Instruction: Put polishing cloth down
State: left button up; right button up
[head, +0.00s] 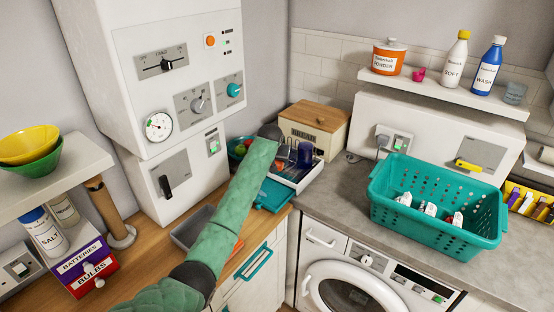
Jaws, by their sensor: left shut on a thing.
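My left arm, in a green quilted sleeve, reaches from the bottom of the head view to the back of the wooden counter. My left gripper (270,131) is at its far end, in front of the wood-lidded box; it is small, dark and partly hidden by the sleeve. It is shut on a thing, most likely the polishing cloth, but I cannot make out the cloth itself. A flat teal item (272,196) lies on the counter right of my forearm; I cannot tell what it is. My right gripper is not in view.
A white divided tray (301,178) and a wood-lidded box (314,127) stand at the back corner. A grey tray (190,228) lies partly behind my arm. A teal basket (440,229) with white items stands on the grey counter (345,200). A shelf (445,92) overhangs the right side.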

pick_arm(q)
jog(key=shift+f, duration=0.45)
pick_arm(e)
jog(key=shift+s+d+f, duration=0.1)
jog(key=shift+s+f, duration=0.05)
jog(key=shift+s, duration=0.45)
pick_arm(q)
jog(key=shift+f, duration=0.6)
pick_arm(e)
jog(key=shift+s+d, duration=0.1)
pick_arm(q)
jog(key=o, duration=0.9)
jog(key=shift+r, duration=0.15)
